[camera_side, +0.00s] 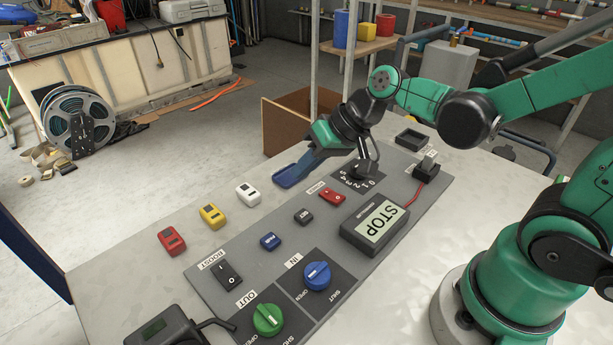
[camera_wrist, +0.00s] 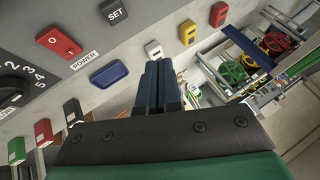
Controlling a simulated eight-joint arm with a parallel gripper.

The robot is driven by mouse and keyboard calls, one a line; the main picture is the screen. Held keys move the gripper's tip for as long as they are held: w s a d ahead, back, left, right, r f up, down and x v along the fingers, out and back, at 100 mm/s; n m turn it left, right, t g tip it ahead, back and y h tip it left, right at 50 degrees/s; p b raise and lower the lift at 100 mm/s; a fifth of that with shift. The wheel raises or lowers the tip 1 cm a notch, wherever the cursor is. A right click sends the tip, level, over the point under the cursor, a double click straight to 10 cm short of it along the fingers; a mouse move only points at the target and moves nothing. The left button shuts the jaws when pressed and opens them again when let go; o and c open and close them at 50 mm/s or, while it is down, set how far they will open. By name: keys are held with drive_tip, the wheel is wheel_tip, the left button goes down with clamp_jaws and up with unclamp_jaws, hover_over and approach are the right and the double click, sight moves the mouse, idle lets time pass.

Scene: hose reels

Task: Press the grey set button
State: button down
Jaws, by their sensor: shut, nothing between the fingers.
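The grey set button (camera_side: 303,216) is a small dark grey block on the grey control panel (camera_side: 232,317), between a red button and a blue button. In the wrist view the button (camera_wrist: 115,11), marked SET, shows at the top edge, partly cut off. My gripper (camera_side: 285,181) has dark blue fingers that are shut and empty. In the side view they are up and left of the set button, past the panel's far edge. In the wrist view the shut fingers (camera_wrist: 158,66) are below and right of the button, apart from it.
Nearby are the red power button (camera_side: 332,196), blue button (camera_side: 270,240), numbered dial (camera_side: 357,168), black rocker (camera_side: 226,275), STOP display (camera_side: 376,223), and blue and green knobs (camera_side: 317,275) (camera_side: 267,319). White (camera_side: 248,194), yellow (camera_side: 212,216) and red (camera_side: 171,241) blocks line the table.

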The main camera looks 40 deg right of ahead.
sight(306, 216)
drive_tip(key=shift+f, duration=3.4)
drive_tip(key=shift+r, duration=0.1)
drive_tip(key=shift+r, duration=2.45)
drive_tip(key=shift+s, duration=0.1)
drive_tip(key=s+d+r+n+t+h, duration=0.1)
drive_tip(key=s+d+r+h, duration=0.3)
drive_tip(key=r, duration=0.1)
drive_tip(key=shift+n, duration=0.3)
drive_tip(key=shift+s, duration=0.1)
